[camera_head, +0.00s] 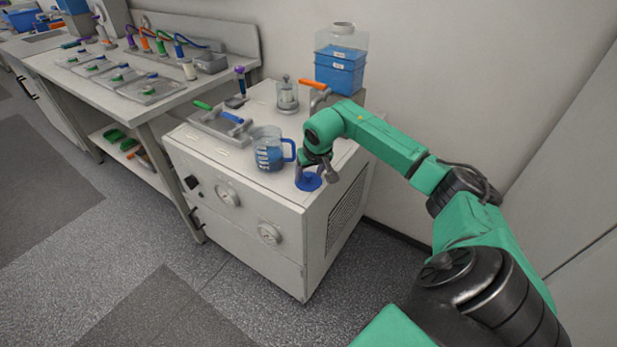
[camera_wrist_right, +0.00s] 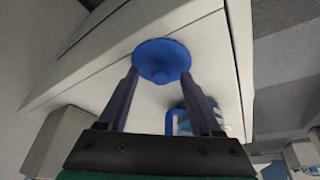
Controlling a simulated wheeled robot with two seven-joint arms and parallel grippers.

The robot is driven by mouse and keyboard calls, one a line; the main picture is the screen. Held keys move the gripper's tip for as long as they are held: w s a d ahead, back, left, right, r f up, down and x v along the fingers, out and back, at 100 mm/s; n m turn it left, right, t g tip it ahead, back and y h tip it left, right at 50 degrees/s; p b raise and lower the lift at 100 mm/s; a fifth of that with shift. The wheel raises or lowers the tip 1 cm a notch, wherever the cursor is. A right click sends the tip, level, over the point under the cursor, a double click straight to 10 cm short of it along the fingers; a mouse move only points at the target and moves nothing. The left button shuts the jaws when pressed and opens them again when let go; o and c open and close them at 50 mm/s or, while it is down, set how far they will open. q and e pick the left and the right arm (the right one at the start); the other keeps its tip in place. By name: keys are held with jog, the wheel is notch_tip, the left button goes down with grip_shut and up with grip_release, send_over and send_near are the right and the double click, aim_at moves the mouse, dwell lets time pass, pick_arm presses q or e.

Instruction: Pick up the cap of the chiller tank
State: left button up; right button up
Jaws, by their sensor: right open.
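The blue round cap (camera_head: 307,181) lies on the white top of the chiller cabinet (camera_head: 250,198), near its front right corner. My right gripper (camera_head: 316,170) reaches down over the cap from the upper right. In the right wrist view the cap (camera_wrist_right: 161,58) shows as a wide disc with a small raised middle, just beyond the two open fingertips (camera_wrist_right: 160,77). The fingers are apart with nothing held between them. I cannot tell whether a fingertip touches the cap. My left gripper is not in view.
A clear jug of blue liquid (camera_head: 268,150) stands close left of the cap; its handle faces the gripper. Behind are a glass jar (camera_head: 287,97), an orange-handled tap (camera_head: 315,86) and a blue-filled tank (camera_head: 340,70). A bench (camera_head: 140,100) with coloured connectors stands left.

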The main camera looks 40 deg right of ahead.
grip_shut()
jog(key=shift+r, duration=0.1)
